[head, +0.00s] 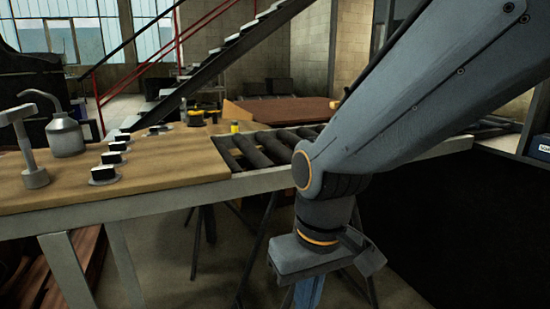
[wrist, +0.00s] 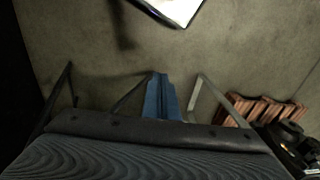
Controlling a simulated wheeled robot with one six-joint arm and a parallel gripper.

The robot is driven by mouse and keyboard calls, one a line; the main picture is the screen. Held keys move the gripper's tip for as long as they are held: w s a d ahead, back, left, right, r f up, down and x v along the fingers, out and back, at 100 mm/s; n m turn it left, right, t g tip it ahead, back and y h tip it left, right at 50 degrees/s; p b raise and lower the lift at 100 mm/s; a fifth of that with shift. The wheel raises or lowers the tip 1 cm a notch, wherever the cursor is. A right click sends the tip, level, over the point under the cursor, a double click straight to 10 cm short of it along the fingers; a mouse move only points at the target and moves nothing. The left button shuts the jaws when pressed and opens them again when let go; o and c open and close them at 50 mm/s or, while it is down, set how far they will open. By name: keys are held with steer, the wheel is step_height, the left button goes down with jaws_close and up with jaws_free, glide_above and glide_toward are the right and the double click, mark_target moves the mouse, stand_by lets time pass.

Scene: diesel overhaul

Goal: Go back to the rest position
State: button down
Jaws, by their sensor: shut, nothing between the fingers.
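My gripper (head: 308,293) hangs at the end of my arm, pointing down, in front of the workbench and the roller conveyor in the head view. Its fingertips run off the bottom edge there. In the wrist view its blue fingers (wrist: 159,96) are together, with nothing between them and bare floor behind. My arm fills the right side of the head view and hides part of the conveyor and what is behind it.
A wooden workbench (head: 150,184) carries an oil can (head: 65,135), a grey stand (head: 30,150) and several small dark-topped pieces. A roller conveyor (head: 262,150) adjoins it. Stairs with a red rail rise behind. Reddish-brown slats (wrist: 258,110) lie on the floor, right in the wrist view.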

steer(key=s+d+r+m+p, duration=0.2)
steer(key=d+r+m+p, duration=0.2)
steer(key=d+r+p, duration=1)
step_height(320, 180, up, 4)
steer(key=p, duration=1)
steer(key=shift+s+d+f+m+h, duration=0.2)
steer(key=shift+s+m+h, duration=0.1)
steer(key=shift+s+h, duration=0.1)
